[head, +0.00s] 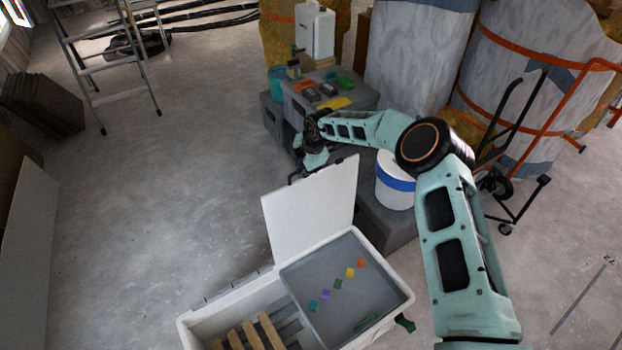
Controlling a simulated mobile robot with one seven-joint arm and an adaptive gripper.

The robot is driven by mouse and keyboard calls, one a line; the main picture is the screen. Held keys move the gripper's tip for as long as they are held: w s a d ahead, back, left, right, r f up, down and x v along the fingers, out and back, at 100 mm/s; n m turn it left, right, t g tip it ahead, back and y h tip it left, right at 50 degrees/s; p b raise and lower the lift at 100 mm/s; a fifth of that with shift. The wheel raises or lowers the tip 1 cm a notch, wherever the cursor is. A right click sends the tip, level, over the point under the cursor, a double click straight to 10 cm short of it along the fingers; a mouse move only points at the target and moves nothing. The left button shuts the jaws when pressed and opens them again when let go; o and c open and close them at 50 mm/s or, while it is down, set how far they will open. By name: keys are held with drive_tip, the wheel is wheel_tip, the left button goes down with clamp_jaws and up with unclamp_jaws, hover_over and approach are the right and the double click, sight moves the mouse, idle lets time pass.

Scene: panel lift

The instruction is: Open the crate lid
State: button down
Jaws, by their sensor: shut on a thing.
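The white crate (300,343) stands at the bottom centre of the head view. Its lid (312,210) is a white panel standing steeply raised along the crate's far side. My gripper (297,178) is at the lid's upper edge, partly hidden behind the lid, and shut on it. The contact itself is hard to see. The crate's right part holds a grey surface (325,285) with several small coloured pieces. The left part is open and shows wooden slats (250,335).
A grey box (352,97) with small items stands behind my arm. A white bucket with a blue band (393,190) sits right of the lid. A hand truck (510,150) and wrapped rolls are at the right. A stepladder (105,55) stands back left. Floor left of the crate is clear.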

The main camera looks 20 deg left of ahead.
drive_tip(key=shift+w+a, duration=0.6)
drive_tip(key=shift+w, duration=0.1)
drive_tip(key=shift+r, duration=0.1)
drive_tip(key=c, duration=2)
unclamp_jaws()
drive_tip(key=shift+s, duration=0.1)
drive_tip(key=shift+c, duration=0.2)
drive_tip(key=v, duration=1.2)
